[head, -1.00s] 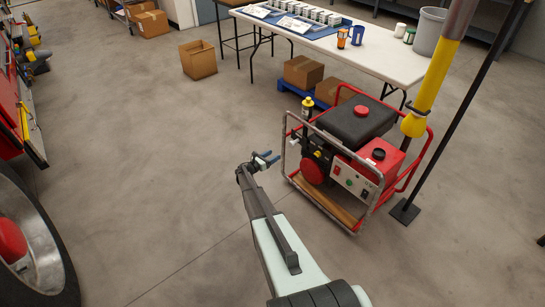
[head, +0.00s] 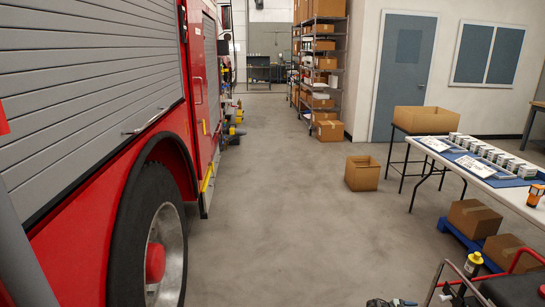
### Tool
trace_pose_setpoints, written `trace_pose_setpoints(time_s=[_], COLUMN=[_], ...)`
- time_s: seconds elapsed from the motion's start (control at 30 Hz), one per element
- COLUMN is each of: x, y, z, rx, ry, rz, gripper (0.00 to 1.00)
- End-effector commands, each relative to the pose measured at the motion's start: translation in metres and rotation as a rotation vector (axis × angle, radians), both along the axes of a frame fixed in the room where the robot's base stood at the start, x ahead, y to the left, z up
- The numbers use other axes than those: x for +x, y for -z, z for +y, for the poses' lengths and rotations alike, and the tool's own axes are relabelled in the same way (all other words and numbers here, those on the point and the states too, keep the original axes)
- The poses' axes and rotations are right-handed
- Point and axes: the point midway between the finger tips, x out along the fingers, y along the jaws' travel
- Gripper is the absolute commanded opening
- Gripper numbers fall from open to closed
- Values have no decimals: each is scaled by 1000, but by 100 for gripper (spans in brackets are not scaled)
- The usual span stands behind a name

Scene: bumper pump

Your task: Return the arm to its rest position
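Only the top of my gripper (head: 392,302) shows, at the bottom edge of the head view, right of centre. Its fingertips are small and cut off, so I cannot tell whether they are open or shut. The rest of my arm is out of view. The red-framed generator (head: 512,291) stands just right of the gripper, mostly cut off by the bottom right corner. A yellow-topped part (head: 473,263) rises beside its frame.
A red fire truck (head: 90,240) with a large wheel fills the left. A white table (head: 510,190) stands at right, with boxes on a blue pallet (head: 462,240) below. An open carton (head: 362,173) stands on the floor. The middle floor is clear.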

Motion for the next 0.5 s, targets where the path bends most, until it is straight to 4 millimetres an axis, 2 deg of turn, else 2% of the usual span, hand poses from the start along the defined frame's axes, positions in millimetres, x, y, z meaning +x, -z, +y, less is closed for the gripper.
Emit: trace_pose_setpoints(time_s=[0.17, 0.27, 0.37, 0.5], x=[-36, -68, -108, -168], y=[15, 21, 29, 41], z=[18, 39, 69, 123], rx=[112, 192, 279, 393], ry=[140, 257, 399, 614], rz=[-209, -349, -486, -638], gripper=[65, 65, 65, 65])
